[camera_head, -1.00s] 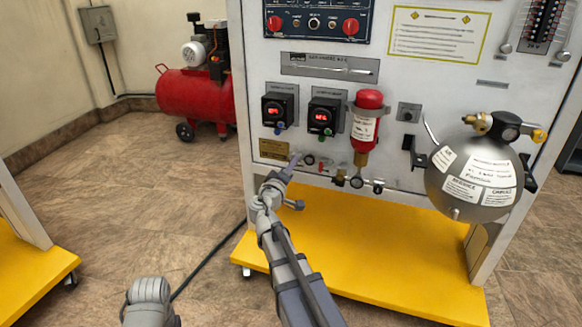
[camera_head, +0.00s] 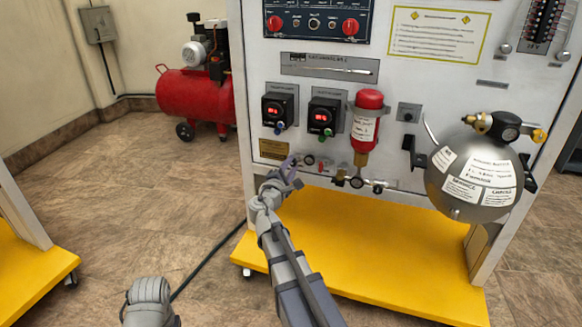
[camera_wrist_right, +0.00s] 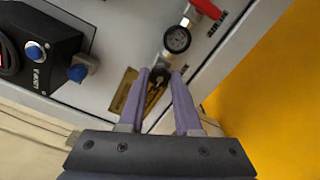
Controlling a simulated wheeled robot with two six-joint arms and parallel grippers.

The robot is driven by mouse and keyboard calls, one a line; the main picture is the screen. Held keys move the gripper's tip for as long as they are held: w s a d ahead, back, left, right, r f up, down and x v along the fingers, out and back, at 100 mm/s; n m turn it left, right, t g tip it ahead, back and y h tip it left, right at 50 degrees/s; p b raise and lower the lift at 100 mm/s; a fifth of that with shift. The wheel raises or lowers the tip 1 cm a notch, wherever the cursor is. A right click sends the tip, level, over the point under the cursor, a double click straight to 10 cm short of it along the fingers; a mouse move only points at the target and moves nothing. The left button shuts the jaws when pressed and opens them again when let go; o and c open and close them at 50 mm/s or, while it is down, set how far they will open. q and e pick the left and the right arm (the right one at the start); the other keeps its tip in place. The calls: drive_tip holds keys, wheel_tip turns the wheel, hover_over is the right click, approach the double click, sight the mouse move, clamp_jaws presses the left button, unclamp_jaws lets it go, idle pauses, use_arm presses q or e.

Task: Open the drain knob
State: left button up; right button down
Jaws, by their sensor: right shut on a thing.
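My right gripper (camera_head: 294,168) is at the lower left of the white trainer panel. In the right wrist view its two purple fingers (camera_wrist_right: 163,76) stand on either side of a small dark knob (camera_wrist_right: 154,93), which I take to be the drain knob, and are shut on it. The knob sits just below a round gauge (camera_wrist_right: 177,39) on the same line. In the head view the fingers cover the knob; the gauge (camera_head: 309,160) shows beside their tips.
A red-handled valve (camera_wrist_right: 206,8) lies beyond the gauge. Two black regulators (camera_head: 278,109) with coloured knobs are above, and a red cylinder (camera_head: 366,126) and silver sphere (camera_head: 476,178) are to the right. The yellow base (camera_head: 370,260) juts out below the panel.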

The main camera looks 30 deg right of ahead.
drive_tip(key=n, duration=1.2)
drive_tip(key=shift+n, duration=1.8)
drive_tip(key=c, duration=0.6)
unclamp_jaws()
